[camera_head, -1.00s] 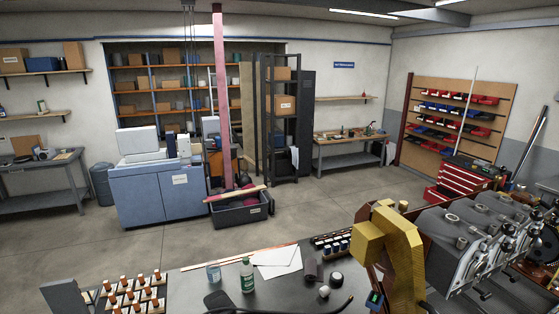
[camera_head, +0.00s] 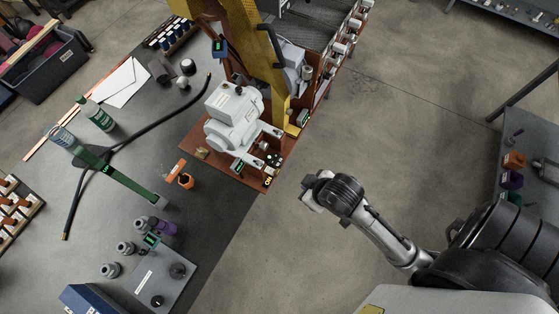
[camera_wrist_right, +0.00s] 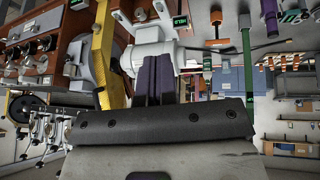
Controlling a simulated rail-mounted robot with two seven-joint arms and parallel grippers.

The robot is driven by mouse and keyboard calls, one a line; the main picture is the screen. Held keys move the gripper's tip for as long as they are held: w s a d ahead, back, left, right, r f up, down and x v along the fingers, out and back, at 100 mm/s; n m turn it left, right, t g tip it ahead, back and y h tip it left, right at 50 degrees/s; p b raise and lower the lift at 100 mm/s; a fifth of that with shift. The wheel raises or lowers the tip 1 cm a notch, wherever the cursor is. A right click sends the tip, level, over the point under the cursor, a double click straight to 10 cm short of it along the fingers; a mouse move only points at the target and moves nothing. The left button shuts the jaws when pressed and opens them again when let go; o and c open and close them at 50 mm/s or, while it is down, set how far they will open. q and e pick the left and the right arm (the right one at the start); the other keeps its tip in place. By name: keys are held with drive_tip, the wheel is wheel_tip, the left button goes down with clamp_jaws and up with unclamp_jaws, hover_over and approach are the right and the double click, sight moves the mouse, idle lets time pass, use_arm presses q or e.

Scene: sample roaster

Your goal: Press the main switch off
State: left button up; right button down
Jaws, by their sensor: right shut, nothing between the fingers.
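The sample roaster with its white drum housing (camera_head: 234,117) stands on a red-brown base (camera_head: 201,137) at the bench edge. A small dark control with yellow marks (camera_head: 268,181) sits at the base's front corner. I cannot read which control is the main switch. My right gripper (camera_head: 312,191) is in front of that corner, apart from it, over the floor. In the right wrist view its dark fingers (camera_wrist_right: 153,78) are together and empty, pointing toward the white housing (camera_wrist_right: 150,36). The fingers hide part of the roaster front there. My left gripper is not in view.
A grey box with black knobs (camera_head: 160,276) sits near the bench's front edge. A yellow upright (camera_head: 245,35) stands behind the housing. Open floor lies right of the roaster.

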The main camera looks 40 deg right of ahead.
drive_tip(key=w+d+f+n+t+b, duration=0.1)
drive_tip(key=w+d+f+b, duration=0.3)
drive_tip(key=f, duration=0.4)
drive_tip(key=w+d+f+n+t+y+b, duration=0.1)
drive_tip(key=w+d+f+b, duration=0.3)
drive_tip(key=w+f+b, duration=0.3)
drive_tip(key=w+d+f+t+b, duration=0.1)
drive_tip(key=w+d+f+b, duration=0.3)
drive_tip(key=w+f, duration=0.3)
wheel_tip(320, 180, down, 4)
drive_tip(key=shift+r+n+y+b, duration=0.2)
drive_tip(key=shift+n+y+b, duration=0.2)
drive_tip(key=shift+b, duration=0.4)
